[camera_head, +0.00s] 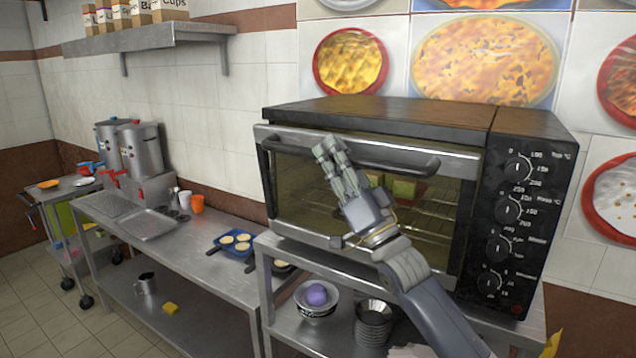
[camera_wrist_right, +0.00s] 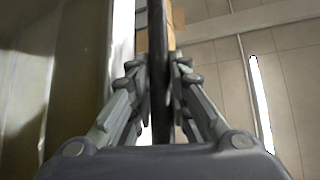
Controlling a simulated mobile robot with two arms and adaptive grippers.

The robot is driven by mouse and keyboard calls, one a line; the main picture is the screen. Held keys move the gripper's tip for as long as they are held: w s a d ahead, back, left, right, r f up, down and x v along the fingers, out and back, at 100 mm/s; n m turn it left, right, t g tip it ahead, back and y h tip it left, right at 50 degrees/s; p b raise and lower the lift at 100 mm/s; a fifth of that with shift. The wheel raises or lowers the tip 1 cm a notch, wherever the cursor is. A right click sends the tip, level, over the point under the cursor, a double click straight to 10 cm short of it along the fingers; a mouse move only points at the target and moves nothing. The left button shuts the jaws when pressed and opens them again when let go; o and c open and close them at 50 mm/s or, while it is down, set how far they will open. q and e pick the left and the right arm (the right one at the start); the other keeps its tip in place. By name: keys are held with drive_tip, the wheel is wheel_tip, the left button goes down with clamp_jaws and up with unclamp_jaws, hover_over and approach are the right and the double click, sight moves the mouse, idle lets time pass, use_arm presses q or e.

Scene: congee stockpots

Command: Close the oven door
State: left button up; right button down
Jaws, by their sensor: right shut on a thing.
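The oven (camera_head: 390,112) is a dark box with a glass door (camera_head: 300,195) and a dark bar handle (camera_head: 400,158) across the door's top. The door is close to upright against the oven front; its top edge looks slightly forward, and I cannot tell whether it is flush. My right gripper (camera_head: 330,152) is at the left-middle part of the handle. In the right wrist view, the right gripper's fingers (camera_wrist_right: 160,85) are shut on both sides of the dark handle bar (camera_wrist_right: 158,45). My left gripper is not in view.
The oven's knob panel (camera_head: 510,210) is at the right. Below stand a bowl with a purple ball (camera_head: 317,295) and stacked bowls (camera_head: 373,325). A steel counter (camera_head: 190,258) with a blue tray (camera_head: 236,242) and stockpots (camera_head: 140,150) lies left.

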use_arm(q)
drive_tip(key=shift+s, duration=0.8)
use_arm(e)
drive_tip(key=shift+w+d+r+m+t+h, duration=0.15)
drive_tip(key=shift+w+d+m+t+h, duration=0.25)
drive_tip(key=shift+w+m+h, duration=0.35)
drive_tip(key=shift+w+d+r+m+t+h, duration=0.1)
drive_tip(key=shift+w+d+m+t+h, duration=0.1)
drive_tip(key=shift+w+d+m+h, duration=0.5)
drive_tip(key=shift+w+a, duration=0.15)
drive_tip(key=shift+a, duration=0.1)
drive_tip(key=c, duration=1.8)
unclamp_jaws()
drive_tip(key=shift+f, duration=0.1)
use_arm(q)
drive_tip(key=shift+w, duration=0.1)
use_arm(e)
drive_tip(key=shift+w+d, duration=0.1)
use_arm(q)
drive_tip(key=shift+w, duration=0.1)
use_arm(e)
drive_tip(key=v, duration=1.2)
